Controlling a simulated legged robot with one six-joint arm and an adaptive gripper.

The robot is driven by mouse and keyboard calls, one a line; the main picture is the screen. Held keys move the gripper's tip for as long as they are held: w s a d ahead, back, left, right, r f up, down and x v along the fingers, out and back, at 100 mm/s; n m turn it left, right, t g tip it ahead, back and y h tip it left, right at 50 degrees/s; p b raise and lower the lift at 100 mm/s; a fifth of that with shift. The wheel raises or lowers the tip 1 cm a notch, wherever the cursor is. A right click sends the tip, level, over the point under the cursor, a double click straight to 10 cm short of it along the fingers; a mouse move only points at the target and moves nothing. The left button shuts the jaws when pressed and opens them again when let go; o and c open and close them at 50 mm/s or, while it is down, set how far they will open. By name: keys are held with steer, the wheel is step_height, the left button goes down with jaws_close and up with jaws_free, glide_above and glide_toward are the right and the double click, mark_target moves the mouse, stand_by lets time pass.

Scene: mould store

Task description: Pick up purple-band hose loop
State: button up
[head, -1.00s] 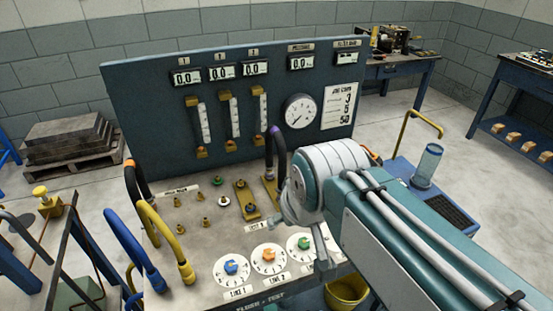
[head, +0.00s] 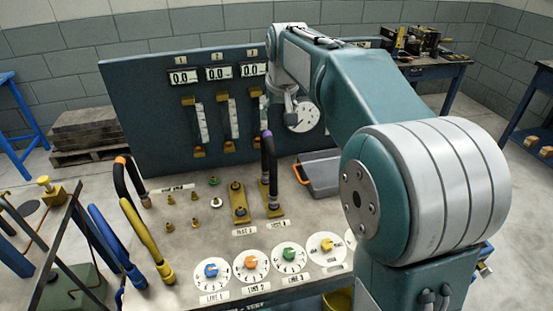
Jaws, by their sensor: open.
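The purple-band hose loop (head: 270,170) is a black hose with a purple band at its top. It stands upright on a brass plate (head: 274,211) on the bench, behind a label that seems to read TEST 4. My gripper (head: 291,112) is above and to the right of the loop, in front of the panel and the round gauge. It is small in the picture, looks open and empty, and is apart from the hose. My arm hides part of the panel's right side.
Orange-band (head: 124,178), blue (head: 118,243) and yellow (head: 148,240) hoses stand at the bench's left. A second brass plate (head: 239,206) is beside the loop. A grey tray (head: 322,188) lies to its right. The upright panel (head: 150,110) bounds the back; dials (head: 252,266) line the front.

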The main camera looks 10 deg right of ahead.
mark_target(270, 134)
steer(key=f, duration=0.1)
steer(key=w+a+f, duration=0.1)
steer(key=f, duration=0.1)
steer(key=w+f, duration=0.1)
steer(key=f, duration=0.1)
steer(key=shift+w+a, duration=0.1)
steer(key=shift+a, duration=0.3)
steer(key=shift+w+d+f, duration=0.2)
steer(key=shift+d+f, duration=0.1)
steer(key=shift+f, duration=0.15)
steer(key=x, duration=0.3)
steer(key=shift+w+d+f, duration=0.1)
steer(key=shift+w+f, duration=0.3)
steer(key=shift+f, duration=0.15)
steer(key=shift+a, duration=0.45)
steer(key=c, duration=0.9)
steer(key=shift+d, duration=0.2)
jaws_close()
